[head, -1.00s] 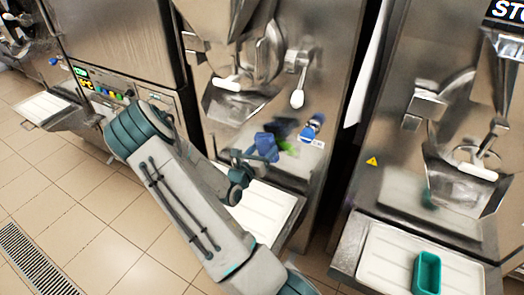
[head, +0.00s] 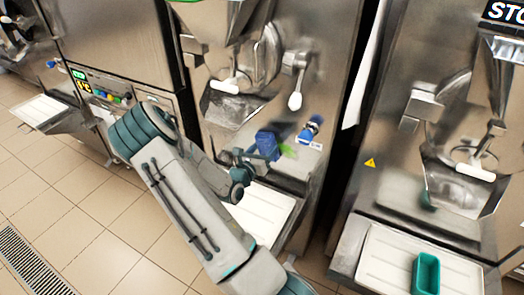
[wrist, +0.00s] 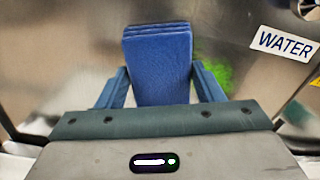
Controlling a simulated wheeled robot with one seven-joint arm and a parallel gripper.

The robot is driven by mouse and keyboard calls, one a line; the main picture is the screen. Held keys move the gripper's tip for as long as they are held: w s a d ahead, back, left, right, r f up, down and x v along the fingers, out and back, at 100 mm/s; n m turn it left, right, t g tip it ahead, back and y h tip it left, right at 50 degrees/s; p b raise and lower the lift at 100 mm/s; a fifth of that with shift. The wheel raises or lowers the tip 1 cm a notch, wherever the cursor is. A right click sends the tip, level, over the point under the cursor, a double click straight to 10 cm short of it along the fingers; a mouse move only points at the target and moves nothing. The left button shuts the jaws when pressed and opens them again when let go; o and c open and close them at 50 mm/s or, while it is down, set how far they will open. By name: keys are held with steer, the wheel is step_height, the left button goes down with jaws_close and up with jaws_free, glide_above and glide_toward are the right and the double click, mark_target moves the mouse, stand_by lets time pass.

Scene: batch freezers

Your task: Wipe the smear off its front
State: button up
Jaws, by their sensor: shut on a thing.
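My gripper (head: 257,156) is shut on a folded blue cloth or pad (head: 268,145), at the front of the middle freezer (head: 330,75). In the wrist view the pad (wrist: 157,62) stands upright between the two teal fingers of my gripper (wrist: 160,82). A bright green smear (wrist: 218,74) shows on the steel just right of the pad, partly hidden by the right finger. In the head view the smear (head: 288,151) is a small green patch at the pad's right edge. I cannot tell whether the pad touches the steel.
A blue-handled tap (head: 311,129) and a WATER label (wrist: 285,44) sit right of the smear. A white-handled lever (head: 295,98) hangs above. A white drip tray (head: 262,213) juts out below. A teal container (head: 426,273) stands on the right freezer's tray.

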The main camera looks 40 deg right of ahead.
steer(key=shift+s+d+r+p, duration=0.1)
steer(key=shift+s+d+p, duration=0.15)
steer(key=shift+s+d, duration=1)
steer(key=shift+s+d+f+p, duration=0.1)
steer(key=shift+s+d+p, duration=0.1)
steer(key=shift+s, duration=2)
steer(key=shift+s+d+r+p, duration=0.1)
steer(key=shift+s+d+p, duration=0.15)
steer(key=shift+s+d, duration=1)
steer(key=shift+s+a, duration=0.4)
steer(key=shift+a, duration=0.15)
steer(key=shift+w, duration=0.1)
